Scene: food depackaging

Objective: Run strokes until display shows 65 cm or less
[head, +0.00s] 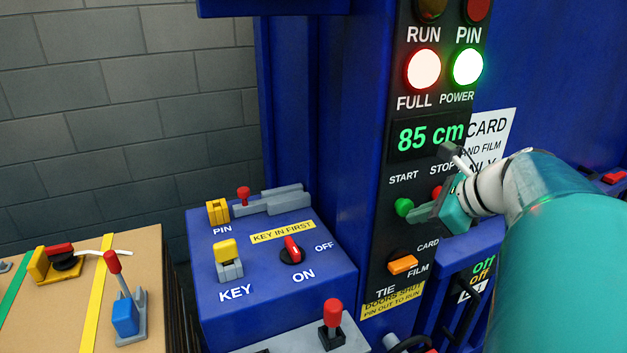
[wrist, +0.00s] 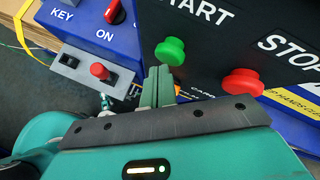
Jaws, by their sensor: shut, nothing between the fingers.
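The display (head: 430,137) on the black control panel (head: 376,225) reads 85 cm in green. Below it are the green START button (head: 404,207) and the red STOP button (head: 437,192). In the wrist view, START (wrist: 171,50) is just beyond my fingertips (wrist: 158,82), and STOP (wrist: 242,83) is to their right. My gripper (head: 414,213) is shut and empty, its tips close to START; I cannot tell whether they touch it. The FULL lamp (head: 422,69) glows white-red and the POWER lamp (head: 467,67) green. The RUN lamp (head: 431,10) and PIN lamp (head: 478,9) look dim.
A blue box (head: 270,290) at the left carries a yellow key (head: 227,256), a red-pointer ON/OFF knob (head: 292,250) and a yellow pin piece (head: 217,211). An orange CARD/FILM knob (head: 402,264) is below START. A red-knobbed lever (head: 332,315) stands in front. A cardboard bale (head: 80,310) is far left.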

